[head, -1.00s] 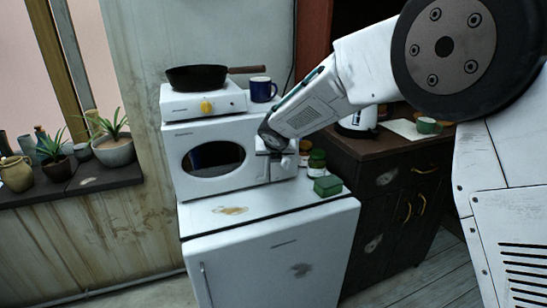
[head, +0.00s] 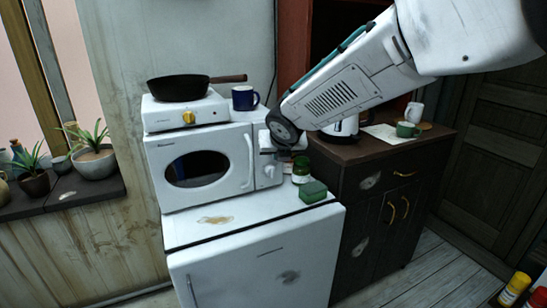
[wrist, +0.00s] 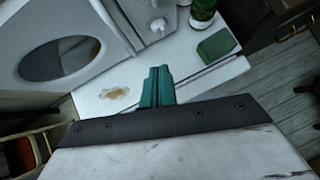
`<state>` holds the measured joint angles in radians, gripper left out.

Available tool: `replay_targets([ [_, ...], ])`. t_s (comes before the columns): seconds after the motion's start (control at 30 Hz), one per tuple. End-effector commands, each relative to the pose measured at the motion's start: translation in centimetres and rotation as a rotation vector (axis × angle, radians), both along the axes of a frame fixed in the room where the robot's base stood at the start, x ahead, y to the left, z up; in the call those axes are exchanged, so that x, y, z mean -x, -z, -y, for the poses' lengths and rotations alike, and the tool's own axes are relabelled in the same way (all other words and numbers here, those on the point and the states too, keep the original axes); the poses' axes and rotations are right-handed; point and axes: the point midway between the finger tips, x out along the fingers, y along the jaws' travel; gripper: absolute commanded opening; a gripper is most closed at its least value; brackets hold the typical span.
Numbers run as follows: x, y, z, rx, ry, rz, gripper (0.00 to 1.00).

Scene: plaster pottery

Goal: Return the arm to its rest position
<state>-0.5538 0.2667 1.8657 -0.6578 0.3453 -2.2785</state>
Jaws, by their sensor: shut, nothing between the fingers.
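My gripper (wrist: 157,86) shows in the wrist view as two teal fingers closed together, with nothing between them. They appear above the white fridge top (wrist: 190,68), apart from the objects there. In the head view my arm reaches from the upper right toward the right side of the white microwave (head: 205,165), and the fingertips cannot be made out there.
A green sponge-like block (head: 313,191) and a green jar (head: 301,171) stand on the fridge, right of the microwave. A stove with a black pan (head: 180,88) and a blue mug (head: 244,97) are on the microwave. A dark cabinet (head: 365,215) stands right.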

Motion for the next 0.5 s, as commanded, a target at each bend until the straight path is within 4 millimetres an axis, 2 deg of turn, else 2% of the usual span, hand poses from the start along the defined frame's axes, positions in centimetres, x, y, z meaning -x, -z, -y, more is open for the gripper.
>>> replay_targets([
  [0.17,0.5,0.2,0.8,-0.095,0.15,-0.051,0.0],
  [0.27,2.2,2.4,2.4,-0.202,0.395,-0.154,0.0],
  [0.3,3.4,3.2,3.4,-0.251,0.519,-0.199,0.0],
  [0.37,5.3,3.5,5.5,-0.332,0.721,-0.253,0.0],
  [0.5,10.6,3.0,11.6,-0.528,1.238,-0.33,0.0],
])
